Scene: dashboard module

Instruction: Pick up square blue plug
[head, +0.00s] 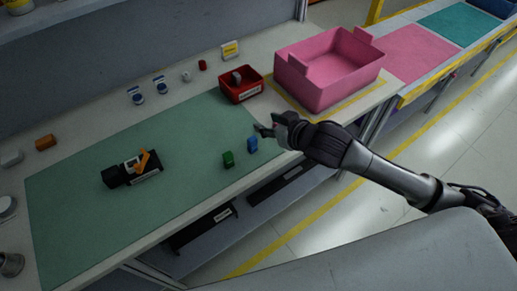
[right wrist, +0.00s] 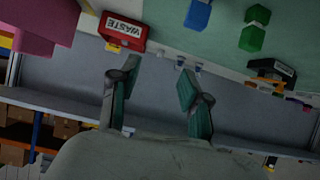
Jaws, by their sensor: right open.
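The square blue plug (head: 252,144) stands on the green mat (head: 90,215) near its right front corner. It also shows at the top of the right wrist view (right wrist: 198,14). A green plug (head: 228,159) stands just left of it, and shows beside it in the right wrist view (right wrist: 254,28). My right gripper (head: 262,130) is above the right edge of the mat, slightly beyond and to the right of the blue plug. Its fingers are apart with nothing between them, and it does not touch the plug. My left gripper is in neither view.
A red waste bin (head: 240,98) stands behind the mat, and a large pink bin (head: 330,72) is at the back right. A black module with an orange part (head: 132,168) lies on the mat's left half. The mat's middle is clear.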

